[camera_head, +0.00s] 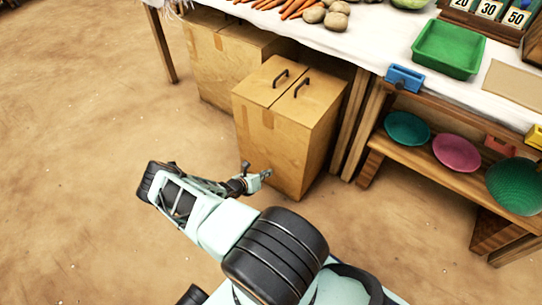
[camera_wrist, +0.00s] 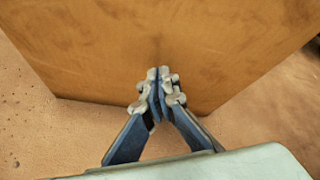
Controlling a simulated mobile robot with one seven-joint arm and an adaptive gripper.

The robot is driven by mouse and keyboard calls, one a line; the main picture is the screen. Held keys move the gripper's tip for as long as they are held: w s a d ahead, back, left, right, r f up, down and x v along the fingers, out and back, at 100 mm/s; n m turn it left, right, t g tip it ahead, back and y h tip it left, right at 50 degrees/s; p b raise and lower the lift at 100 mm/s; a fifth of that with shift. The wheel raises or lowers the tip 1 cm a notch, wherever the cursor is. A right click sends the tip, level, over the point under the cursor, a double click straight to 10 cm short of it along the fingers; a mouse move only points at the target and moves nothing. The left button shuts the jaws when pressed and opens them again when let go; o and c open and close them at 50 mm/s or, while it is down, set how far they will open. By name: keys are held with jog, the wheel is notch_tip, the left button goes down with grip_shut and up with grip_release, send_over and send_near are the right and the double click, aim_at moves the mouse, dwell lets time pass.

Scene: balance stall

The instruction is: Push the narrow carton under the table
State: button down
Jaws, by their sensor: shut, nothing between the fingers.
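The narrow carton (camera_head: 285,130), tan with two dark handles on its top, stands upright on the ground in front of the table (camera_head: 345,32). Most of it sticks out past the table's edge. Its brown face (camera_wrist: 150,40) fills the upper part of the wrist view.
A wider carton (camera_head: 205,58) stands behind and left, partly under the table. A wooden table leg (camera_head: 350,120) is right of the narrow carton. A shelf (camera_head: 425,168) with bowls stands further right. The ground (camera_head: 70,150) to the left is clear.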

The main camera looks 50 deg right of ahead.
jog(key=a, duration=0.5)
jog(key=shift+s, duration=0.15)
